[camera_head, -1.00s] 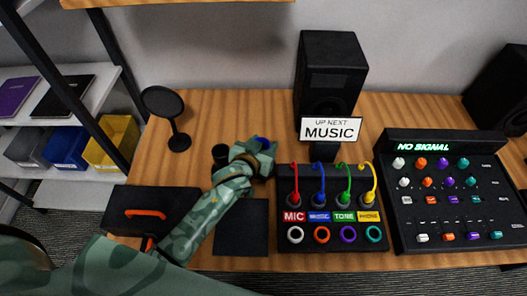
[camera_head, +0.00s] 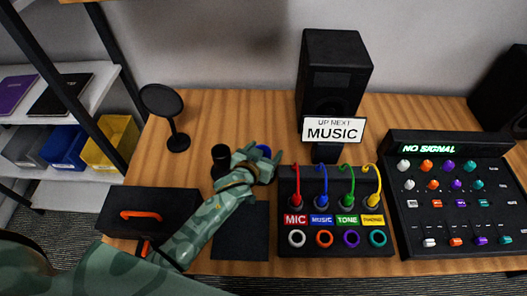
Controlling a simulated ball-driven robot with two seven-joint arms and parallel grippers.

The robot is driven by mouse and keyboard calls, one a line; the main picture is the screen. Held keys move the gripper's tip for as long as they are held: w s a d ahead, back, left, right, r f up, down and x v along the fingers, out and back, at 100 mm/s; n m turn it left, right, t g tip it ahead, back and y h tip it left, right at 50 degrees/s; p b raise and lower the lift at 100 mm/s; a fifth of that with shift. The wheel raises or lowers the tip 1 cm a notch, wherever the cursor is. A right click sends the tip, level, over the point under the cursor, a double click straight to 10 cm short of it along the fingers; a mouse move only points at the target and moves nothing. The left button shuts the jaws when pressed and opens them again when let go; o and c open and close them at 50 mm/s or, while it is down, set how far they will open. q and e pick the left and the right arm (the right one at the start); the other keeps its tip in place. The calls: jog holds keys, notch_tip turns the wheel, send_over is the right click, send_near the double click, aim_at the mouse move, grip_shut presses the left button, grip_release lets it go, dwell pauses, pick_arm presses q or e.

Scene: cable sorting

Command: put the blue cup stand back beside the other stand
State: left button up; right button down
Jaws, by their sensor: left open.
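The blue cup stand (camera_head: 264,151) shows only as a small blue piece at the far side of my left gripper (camera_head: 262,161); the rest of it is hidden behind the gripper. The other stand (camera_head: 220,153), a dark upright cylinder, stands just left of my left gripper, its lower part partly covered by my arm. My left gripper is open, above the table, left of the cable box. I cannot tell whether its fingers touch the blue stand. My right gripper does not show.
A black box with red, blue, green and yellow cables (camera_head: 335,245) sits right of my gripper. A dark square mat (camera_head: 241,240) lies in front. A round black disc on a stand (camera_head: 163,101) is at left, a sign (camera_head: 333,130) behind.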

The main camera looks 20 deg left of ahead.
pick_arm(q)
jog(key=shift+r, duration=0.2)
jog(key=p+v, duration=0.4)
jog(key=v, duration=0.8)
jog(key=shift+s+f, duration=0.1)
jog(key=shift+f, duration=0.05)
